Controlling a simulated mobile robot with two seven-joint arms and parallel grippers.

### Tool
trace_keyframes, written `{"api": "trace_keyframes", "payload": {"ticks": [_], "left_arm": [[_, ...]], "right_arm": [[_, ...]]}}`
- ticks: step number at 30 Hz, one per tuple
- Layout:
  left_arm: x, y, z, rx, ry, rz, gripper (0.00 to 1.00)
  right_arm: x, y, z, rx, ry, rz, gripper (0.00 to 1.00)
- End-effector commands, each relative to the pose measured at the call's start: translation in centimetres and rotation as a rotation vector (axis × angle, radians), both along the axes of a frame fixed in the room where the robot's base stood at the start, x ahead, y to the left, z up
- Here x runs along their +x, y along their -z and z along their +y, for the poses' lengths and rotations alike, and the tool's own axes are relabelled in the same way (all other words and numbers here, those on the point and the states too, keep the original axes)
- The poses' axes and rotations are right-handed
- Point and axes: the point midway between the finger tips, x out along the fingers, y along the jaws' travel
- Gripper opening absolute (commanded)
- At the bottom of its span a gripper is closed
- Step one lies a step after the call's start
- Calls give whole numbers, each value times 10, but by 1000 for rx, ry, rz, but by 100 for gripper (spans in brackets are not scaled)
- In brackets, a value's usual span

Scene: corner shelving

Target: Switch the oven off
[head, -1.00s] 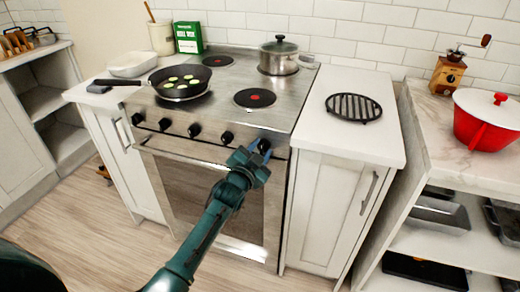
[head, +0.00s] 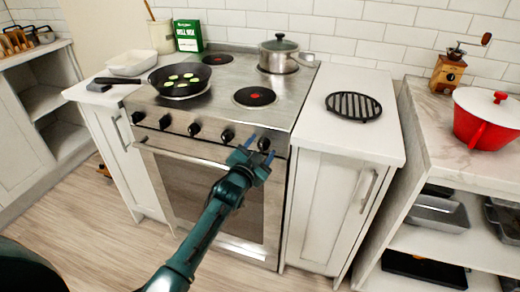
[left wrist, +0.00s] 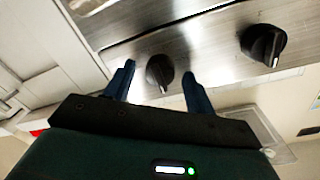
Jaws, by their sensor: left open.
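The oven (head: 210,190) stands in the middle of the head view, with a row of black knobs along its steel front panel. My left gripper (head: 260,148) is open in front of the rightmost knob (head: 264,144). In the left wrist view that knob (left wrist: 159,72) shows between the two blue fingertips of my left gripper (left wrist: 158,78), with a gap on both sides. Another knob (left wrist: 263,44), with a pale pointer mark, is to the right in that view. My right gripper is not in view.
A frying pan (head: 180,90) with green and pale slices and a lidded pot (head: 279,56) stand on the hob. A black trivet (head: 354,106) lies on the right counter. A red pot (head: 486,128) stands farther right. The floor before the oven is clear.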

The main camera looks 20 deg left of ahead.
Motion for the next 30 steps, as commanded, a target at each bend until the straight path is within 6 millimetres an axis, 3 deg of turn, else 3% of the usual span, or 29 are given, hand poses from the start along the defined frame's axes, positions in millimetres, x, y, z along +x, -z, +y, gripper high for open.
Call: {"api": "trace_keyframes", "payload": {"ticks": [7, 11, 24, 30], "left_arm": [[-2, 0, 1, 1, 0, 0, 55], [-13, 0, 2, 2, 0, 1, 55], [-104, -2, 10, 1, 0, 2, 55], [-127, -2, 12, 1, -1, 1, 55]], "right_arm": [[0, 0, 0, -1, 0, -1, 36], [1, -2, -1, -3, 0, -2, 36], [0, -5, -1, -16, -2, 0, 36], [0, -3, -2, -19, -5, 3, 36]]}}
